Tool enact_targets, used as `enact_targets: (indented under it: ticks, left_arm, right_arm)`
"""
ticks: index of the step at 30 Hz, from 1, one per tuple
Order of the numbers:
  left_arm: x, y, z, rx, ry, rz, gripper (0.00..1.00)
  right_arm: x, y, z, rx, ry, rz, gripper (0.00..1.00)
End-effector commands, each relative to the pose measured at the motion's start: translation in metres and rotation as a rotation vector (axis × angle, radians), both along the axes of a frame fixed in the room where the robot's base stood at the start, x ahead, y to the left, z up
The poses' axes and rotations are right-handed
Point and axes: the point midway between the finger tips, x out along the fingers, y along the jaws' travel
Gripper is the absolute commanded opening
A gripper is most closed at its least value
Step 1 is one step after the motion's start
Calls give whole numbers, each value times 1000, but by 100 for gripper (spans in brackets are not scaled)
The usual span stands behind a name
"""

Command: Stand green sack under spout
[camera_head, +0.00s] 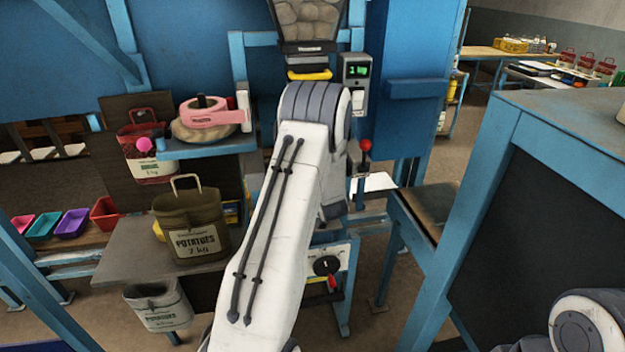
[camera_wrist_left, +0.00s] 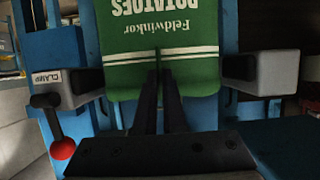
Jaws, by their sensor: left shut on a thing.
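The green sack (camera_wrist_left: 165,40) is in the left wrist view, its white lettering upside down there. My left gripper (camera_wrist_left: 162,95) is shut on its near edge, by the white stripes. The sack is between two grey clamp pads (camera_wrist_left: 75,85); whether they touch it I cannot tell. In the head view my left arm hides the sack and the gripper. The spout (camera_head: 308,47), under a hopper of potatoes, is just above my left wrist, with a yellow band (camera_head: 308,74) below it. My right gripper is out of view.
A clamp lever with a red knob (camera_head: 365,146) stands right of my left arm. A display box (camera_head: 356,70) is above it. An olive potato sack (camera_head: 190,225) stands on the left bench, below a pink device (camera_head: 210,112) on a blue shelf. A blue-framed table (camera_head: 570,115) is at right.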

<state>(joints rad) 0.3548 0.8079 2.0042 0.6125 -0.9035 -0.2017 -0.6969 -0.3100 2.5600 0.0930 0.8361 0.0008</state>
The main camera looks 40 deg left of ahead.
Motion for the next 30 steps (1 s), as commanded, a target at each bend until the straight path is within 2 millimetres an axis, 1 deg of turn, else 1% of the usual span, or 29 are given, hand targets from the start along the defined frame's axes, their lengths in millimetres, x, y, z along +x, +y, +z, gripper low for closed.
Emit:
enact_targets:
  ticks: [1,3,11,14,17,24,30]
  left_arm:
    - [-1,-1,-2,-3,4,0,15]
    - [-1,-1,-2,-3,4,0,37]
    - [-1,0,-1,-2,2,0,37]
    - [-3,-4,1,-2,1,-1,37]
    - [-10,-14,5,-1,0,-3,37]
    - [-41,-50,24,-1,1,-5,37]
    - [-62,-75,39,-2,-1,-4,37]
  right_arm:
    - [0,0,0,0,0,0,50]
    - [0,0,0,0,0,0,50]
    - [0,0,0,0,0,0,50]
    - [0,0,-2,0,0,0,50]
    - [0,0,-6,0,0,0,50]
    - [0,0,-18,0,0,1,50]
    - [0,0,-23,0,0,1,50]
